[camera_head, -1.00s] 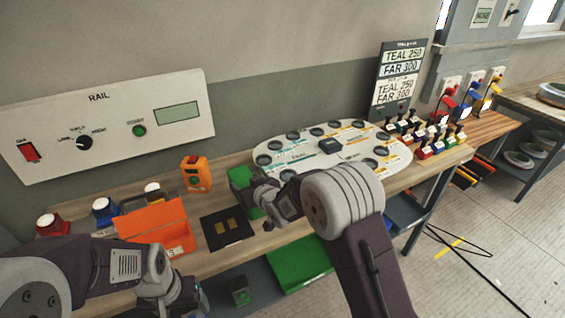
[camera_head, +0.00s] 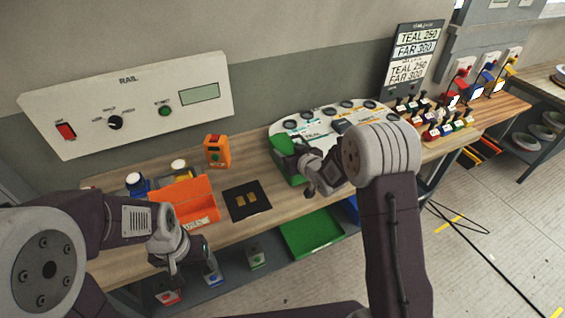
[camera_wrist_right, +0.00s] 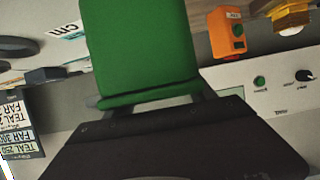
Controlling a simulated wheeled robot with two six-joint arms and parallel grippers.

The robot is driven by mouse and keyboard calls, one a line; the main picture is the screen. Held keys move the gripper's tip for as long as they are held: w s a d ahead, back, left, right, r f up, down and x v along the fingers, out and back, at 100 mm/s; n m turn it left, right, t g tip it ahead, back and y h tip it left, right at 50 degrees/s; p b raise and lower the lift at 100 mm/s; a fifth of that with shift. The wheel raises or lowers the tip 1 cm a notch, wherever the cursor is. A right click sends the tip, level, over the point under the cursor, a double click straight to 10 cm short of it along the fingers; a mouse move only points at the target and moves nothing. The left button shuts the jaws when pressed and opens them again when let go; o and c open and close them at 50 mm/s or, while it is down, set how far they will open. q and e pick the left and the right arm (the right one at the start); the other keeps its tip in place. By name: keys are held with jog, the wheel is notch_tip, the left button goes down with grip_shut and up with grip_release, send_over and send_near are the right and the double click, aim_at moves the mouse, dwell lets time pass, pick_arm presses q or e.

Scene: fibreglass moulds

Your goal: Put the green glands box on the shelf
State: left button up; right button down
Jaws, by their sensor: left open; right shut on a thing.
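The green box (camera_head: 284,157) is in my right gripper (camera_head: 301,168), over the workbench beside the white oval board. It fills the middle of the right wrist view (camera_wrist_right: 140,45), where my right gripper (camera_wrist_right: 155,105) is shut on its near end. I cannot tell whether its underside touches the bench. My left gripper (camera_head: 180,262) is open and empty in front of the bench's edge, below the orange box. The shelf (camera_head: 235,277) runs under the bench. The green glands label is not readable.
A green tray (camera_head: 312,236) and several small boxes stand on the shelf. On the bench (camera_head: 150,253) are an orange box (camera_head: 187,203), a black mat (camera_head: 262,208), an orange device (camera_head: 217,151) and the white oval board (camera_head: 280,129). A rail panel (camera_head: 130,100) is behind.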

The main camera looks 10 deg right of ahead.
jog(key=w+a+f+b, duration=0.1)
jog(key=a+f, duration=0.1)
jog(key=f, duration=0.1)
jog(key=w+a+f+b, duration=0.1)
jog(key=a+f+b, duration=0.1)
jog(key=w+a+f+b, duration=0.1)
jog(key=a+f, duration=0.1)
jog(key=f, duration=0.1)
jog(key=shift+w+f+b, duration=0.3)
jog(key=shift+w+b, duration=0.1)
jog(key=shift+w+r, duration=0.1)
jog(key=shift+r, duration=0.05)
jog(key=shift+f, duration=0.2)
pick_arm(q)
notch_tip(320, 180, down, 6)
pick_arm(e)
jog(key=c, duration=0.6)
grip_release()
pick_arm(q)
jog(key=shift+w, duration=0.1)
